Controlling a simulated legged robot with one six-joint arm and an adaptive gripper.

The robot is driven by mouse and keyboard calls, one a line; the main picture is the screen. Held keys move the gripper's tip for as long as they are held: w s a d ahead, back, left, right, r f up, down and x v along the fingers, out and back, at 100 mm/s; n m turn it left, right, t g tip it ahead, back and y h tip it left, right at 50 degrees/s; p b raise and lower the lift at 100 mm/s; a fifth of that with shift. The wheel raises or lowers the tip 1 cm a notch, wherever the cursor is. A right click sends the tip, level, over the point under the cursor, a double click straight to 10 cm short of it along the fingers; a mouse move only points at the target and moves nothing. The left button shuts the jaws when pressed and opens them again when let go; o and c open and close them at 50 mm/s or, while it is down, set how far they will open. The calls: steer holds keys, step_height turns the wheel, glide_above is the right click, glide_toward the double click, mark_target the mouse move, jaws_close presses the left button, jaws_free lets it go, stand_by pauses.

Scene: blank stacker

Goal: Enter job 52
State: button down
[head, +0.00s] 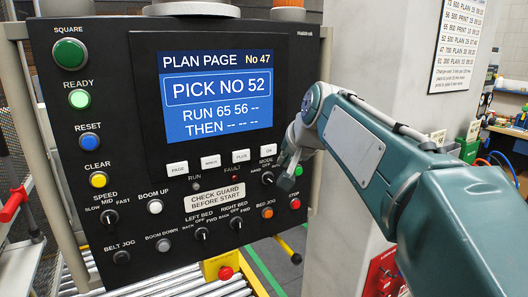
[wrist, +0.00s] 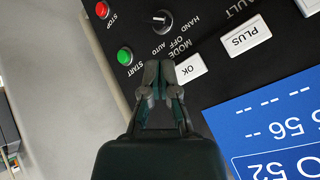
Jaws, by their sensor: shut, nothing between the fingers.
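The control panel's blue screen (head: 216,95) reads "PLAN PAGE No 47", "PICK NO 52", "RUN 65 56 --", "THEN -- -- --". Below it is a row of white keys: PAGE (head: 177,168), MINUS (head: 210,161), PLUS (head: 240,156) and OK (head: 268,150). My gripper (head: 287,178) is shut and empty in front of the panel's right side, near the MODE knob (head: 267,178). In the wrist view my gripper (wrist: 161,76) appears beside the OK key (wrist: 190,69); whether it touches the panel cannot be told. PLUS (wrist: 246,35) is farther right there.
The green START button (wrist: 125,56) and red STOP button (wrist: 101,9) are near my fingers. The READY lamp (head: 80,99) glows green. A printed list (head: 465,45) hangs on the pillar at right. Rollers (head: 190,282) run below the panel.

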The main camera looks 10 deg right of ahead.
mark_target(269, 158)
steer(key=shift+w+a, duration=0.25)
steer(key=shift+w, duration=0.6)
steer(key=shift+w+a, duration=0.25)
steer(key=shift+w, duration=0.6)
steer(key=shift+w+a, duration=0.1)
steer(key=shift+w, duration=0.25)
steer(key=shift+w+a, duration=0.1)
steer(key=shift+w, duration=0.25)
stand_by(0.7)
steer(key=shift+s, duration=0.1)
steer(key=shift+s+d, duration=0.25)
steer(key=shift+s, duration=0.45)
steer(key=s, duration=0.1)
steer(key=s+d, duration=0.1)
steer(key=s, duration=0.2)
steer(key=shift+s+d, duration=0.25)
steer(key=shift+s, duration=0.15)
